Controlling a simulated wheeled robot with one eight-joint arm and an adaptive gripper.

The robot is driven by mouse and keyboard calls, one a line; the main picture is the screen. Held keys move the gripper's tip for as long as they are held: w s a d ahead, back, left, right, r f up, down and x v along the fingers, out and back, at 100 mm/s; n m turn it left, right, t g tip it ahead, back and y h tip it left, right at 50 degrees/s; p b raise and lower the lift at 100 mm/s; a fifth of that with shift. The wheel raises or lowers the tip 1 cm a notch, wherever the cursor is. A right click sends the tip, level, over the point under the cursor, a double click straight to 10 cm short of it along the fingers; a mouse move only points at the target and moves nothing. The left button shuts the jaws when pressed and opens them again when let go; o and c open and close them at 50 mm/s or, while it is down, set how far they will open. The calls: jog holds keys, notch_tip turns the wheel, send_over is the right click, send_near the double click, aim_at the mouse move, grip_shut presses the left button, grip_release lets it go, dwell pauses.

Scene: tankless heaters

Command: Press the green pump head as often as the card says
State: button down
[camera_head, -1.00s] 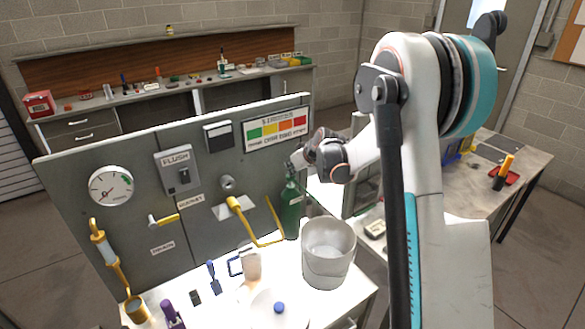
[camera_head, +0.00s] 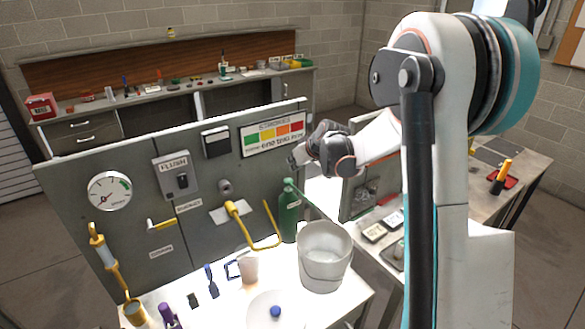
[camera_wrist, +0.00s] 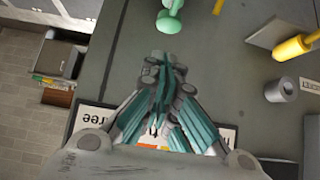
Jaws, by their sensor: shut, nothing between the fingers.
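The green pump bottle (camera_head: 290,218) stands upright on the white bench against the grey panel, behind the bucket. Its green pump head (camera_head: 288,183) also shows at the top of the wrist view (camera_wrist: 170,20). My gripper (camera_head: 297,158) is above the pump head, apart from it, near the panel. In the wrist view my gripper (camera_wrist: 163,62) has its fingers together and empty, with a gap to the pump head. A white card (camera_head: 273,133) with green, yellow, orange and red blocks is on the panel; its lettering is too small to read surely. My gripper partly covers it in the wrist view.
A grey bucket (camera_head: 325,255) stands right beside the bottle. A yellow bent handle (camera_head: 237,215) sticks out from the panel left of the bottle. A side counter is at the right.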

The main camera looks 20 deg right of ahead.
jog(key=a+v, duration=0.1)
jog(key=v, duration=0.5)
jog(key=shift+s+d+p, duration=0.15)
jog(key=shift+d+p, duration=0.25)
jog(key=shift+d, duration=0.1)
jog(key=shift+r, duration=0.2)
